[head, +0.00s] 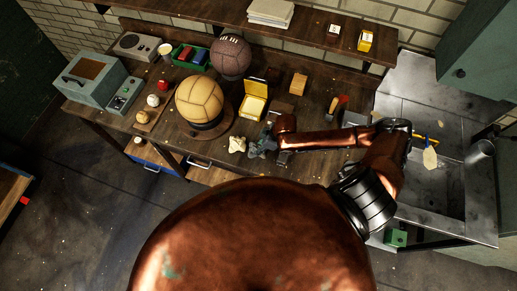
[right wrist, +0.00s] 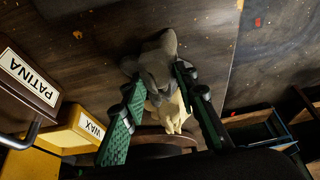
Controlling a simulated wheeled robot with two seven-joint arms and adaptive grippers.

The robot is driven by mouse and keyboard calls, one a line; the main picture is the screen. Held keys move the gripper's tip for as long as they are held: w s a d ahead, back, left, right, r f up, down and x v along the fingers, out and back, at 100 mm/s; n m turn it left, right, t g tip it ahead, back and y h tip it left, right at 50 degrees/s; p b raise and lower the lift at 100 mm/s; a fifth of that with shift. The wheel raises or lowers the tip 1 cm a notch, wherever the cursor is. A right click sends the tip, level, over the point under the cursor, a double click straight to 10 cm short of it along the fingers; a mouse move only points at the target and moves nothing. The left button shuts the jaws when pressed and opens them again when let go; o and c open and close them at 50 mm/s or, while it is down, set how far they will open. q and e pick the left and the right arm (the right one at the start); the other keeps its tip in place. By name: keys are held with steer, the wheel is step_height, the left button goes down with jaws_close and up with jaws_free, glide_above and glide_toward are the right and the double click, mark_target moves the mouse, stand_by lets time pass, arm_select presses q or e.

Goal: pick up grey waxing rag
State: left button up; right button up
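The grey waxing rag (right wrist: 158,62) is a crumpled soft lump on the dark workbench in the right wrist view. In the head view it (head: 262,143) lies near the bench's front edge. My right gripper (right wrist: 160,75) is open, with its green-padded fingers apart and its tips at the rag. The rag lies at the gap between the tips; contact is not clear. In the head view the right gripper (head: 275,143) partly hides the rag. A cream rag (head: 237,145) lies just left of the grey one and shows between the fingers in the right wrist view (right wrist: 172,113). My left gripper is not in view.
A tan ball (head: 199,100) rests on a round stand, left of the rags. The yellow wax box (right wrist: 82,132) and the patina box (right wrist: 25,80) stand close by. A dark ball (head: 231,57) is behind. A metal sink (head: 440,190) is at right.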

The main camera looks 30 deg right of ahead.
mark_target(255, 146)
steer(key=shift+w+a+f, duration=0.1)
steer(key=shift+w+f, duration=0.05)
steer(key=shift+w, duration=0.35)
steer(key=c, duration=0.3)
steer(key=shift+s, duration=0.2)
steer(key=c, duration=0.3)
steer(key=shift+w, duration=0.15)
jaws_close()
steer(key=shift+r, duration=0.65)
steer(key=r, duration=0.2)
steer(key=r+b, duration=0.1)
steer(key=shift+s+a, duration=0.35)
steer(key=shift+a, duration=0.05)
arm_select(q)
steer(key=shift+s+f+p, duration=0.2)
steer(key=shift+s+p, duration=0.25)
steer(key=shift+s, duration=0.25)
arm_select(e)
steer(key=s+a+r, duration=0.7)
steer(key=a+r, duration=0.2)
steer(key=a, duration=0.1)
steer(key=shift+s+a, duration=0.2)
steer(key=shift+a, duration=0.15)
